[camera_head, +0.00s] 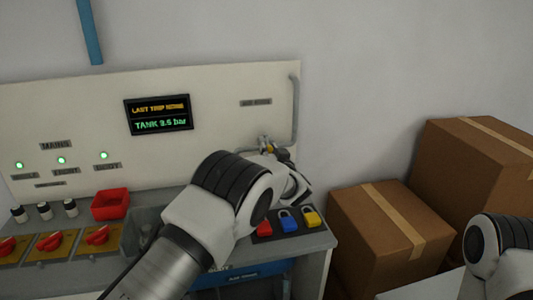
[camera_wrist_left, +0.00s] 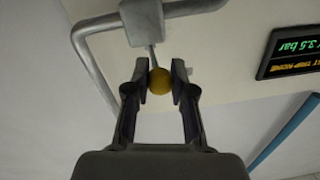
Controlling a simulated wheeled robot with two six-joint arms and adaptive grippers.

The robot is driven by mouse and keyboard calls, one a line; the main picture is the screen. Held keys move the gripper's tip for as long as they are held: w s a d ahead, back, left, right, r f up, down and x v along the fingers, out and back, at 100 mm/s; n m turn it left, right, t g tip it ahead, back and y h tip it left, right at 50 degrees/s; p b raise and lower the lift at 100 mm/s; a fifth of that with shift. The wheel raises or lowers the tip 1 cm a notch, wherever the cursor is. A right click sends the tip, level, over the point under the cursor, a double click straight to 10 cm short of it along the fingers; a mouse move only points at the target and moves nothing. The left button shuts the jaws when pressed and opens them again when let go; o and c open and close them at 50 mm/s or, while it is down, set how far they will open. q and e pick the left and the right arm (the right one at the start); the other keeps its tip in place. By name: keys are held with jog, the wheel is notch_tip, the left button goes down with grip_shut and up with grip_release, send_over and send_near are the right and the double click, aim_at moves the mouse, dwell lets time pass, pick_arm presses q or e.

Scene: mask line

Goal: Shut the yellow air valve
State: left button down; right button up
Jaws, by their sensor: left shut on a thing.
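The yellow air valve shows in the left wrist view as a round yellow knob (camera_wrist_left: 160,81) on a thin stem under a grey valve body (camera_wrist_left: 162,10). My left gripper (camera_wrist_left: 160,84) has its two fingers on either side of the knob and is shut on it.
Red, blue and yellow padlocks (camera_head: 288,221) lie on the ledge below my left gripper. A red bin (camera_head: 110,204) and several red rotary switches (camera_head: 97,235) are at left. The display (camera_head: 158,115) reads TANK 3.5 bar. Cardboard boxes (camera_head: 390,238) stand at right.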

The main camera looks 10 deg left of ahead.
pick_arm(q)
jog(key=shift+w+d+r+n+g+y, duration=0.1)
jog(key=shift+w+d+n+g+y, duration=0.15)
jog(key=shift+d+n+g+y, duration=0.5)
jog(key=shift+a+y, duration=0.2)
jog(key=shift+y, duration=0.15)
jog(key=shift+r+n, duration=0.15)
jog(key=shift+n, duration=0.1)
jog(key=c, duration=1.1)
grip_release()
jog(key=shift+o, duration=0.7)
jog(key=shift+w+f, duration=0.15)
jog(key=shift+f, duration=0.05)
jog(key=shift+r, duration=0.1)
notch_tip(320, 180, up, 10)
